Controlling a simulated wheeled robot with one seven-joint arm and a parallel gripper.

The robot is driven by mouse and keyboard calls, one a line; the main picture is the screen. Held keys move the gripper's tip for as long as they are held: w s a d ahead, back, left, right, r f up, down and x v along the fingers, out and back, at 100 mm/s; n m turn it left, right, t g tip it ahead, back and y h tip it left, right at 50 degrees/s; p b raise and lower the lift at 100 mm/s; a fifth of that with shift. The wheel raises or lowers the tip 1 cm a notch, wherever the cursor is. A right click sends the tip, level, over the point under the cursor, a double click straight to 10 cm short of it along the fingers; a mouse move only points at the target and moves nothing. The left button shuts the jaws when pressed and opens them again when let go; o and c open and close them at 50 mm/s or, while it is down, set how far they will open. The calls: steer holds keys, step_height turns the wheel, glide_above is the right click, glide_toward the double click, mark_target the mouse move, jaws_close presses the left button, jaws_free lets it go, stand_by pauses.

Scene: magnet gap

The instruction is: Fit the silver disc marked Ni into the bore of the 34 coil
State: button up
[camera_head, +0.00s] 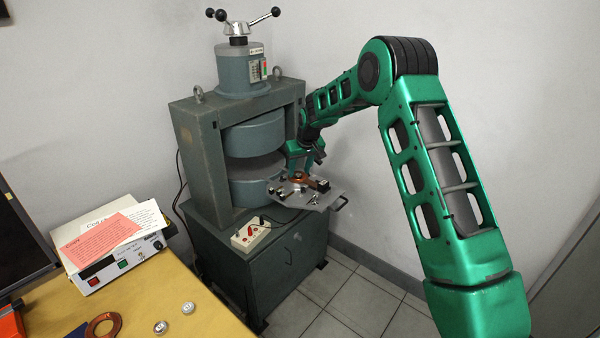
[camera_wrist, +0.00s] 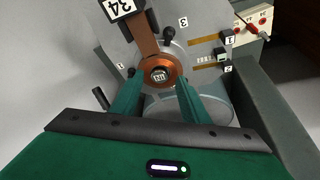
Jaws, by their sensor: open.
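The 34 coil is a copper ring (camera_wrist: 147,62) on a flat copper strip that runs to a black tag (camera_wrist: 122,8) reading 34. It lies on the grey tray, and in the head view it is the small copper shape (camera_head: 301,178). A silver disc (camera_wrist: 160,76) with dark lettering sits inside the ring's bore; the lettering is too small to read surely, and I cannot tell whether it is fully seated. My gripper (camera_wrist: 160,82) is open, its two green fingers at either side of the ring's near part. In the head view my gripper (camera_head: 306,163) is small and partly hidden.
The grey tray (camera_head: 325,201) juts from the magnet (camera_head: 195,140), with black knobs and numbered spots on it. A red-and-white terminal box (camera_head: 250,235) is below. The yellow desk (camera_head: 140,290) holds a copper ring (camera_head: 92,328) and two silver discs (camera_head: 161,327) (camera_head: 188,308).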

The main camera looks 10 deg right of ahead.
steer(key=a+v, duration=0.1)
steer(key=v, duration=0.9)
steer(key=s+d+r+m+g+h, duration=0.1)
steer(key=s+d+r, duration=0.2)
steer(key=s+d, duration=0.35)
steer(key=s+d+r+m, duration=0.2)
steer(key=s+d+r, duration=0.15)
steer(key=s, duration=0.65)
steer(key=s+d+r+m+g+h, duration=0.1)
steer(key=s+d+r, duration=0.2)
steer(key=s+d, duration=0.45)
steer(key=s+f+m+g, duration=0.1)
steer(key=s+m, duration=0.1)
steer(key=s, duration=1.5)
steer(key=s+f+m+g+y, duration=0.1)
steer(key=s+f+m, duration=0.1)
steer(key=s, duration=1.5)
steer(key=shift+d+f+y, duration=0.3)
steer(key=shift+d, duration=0.15)
steer(key=shift+w+f+g, duration=0.25)
steer(key=shift+w+g, duration=0.05)
steer(key=shift+w, duration=0.2)
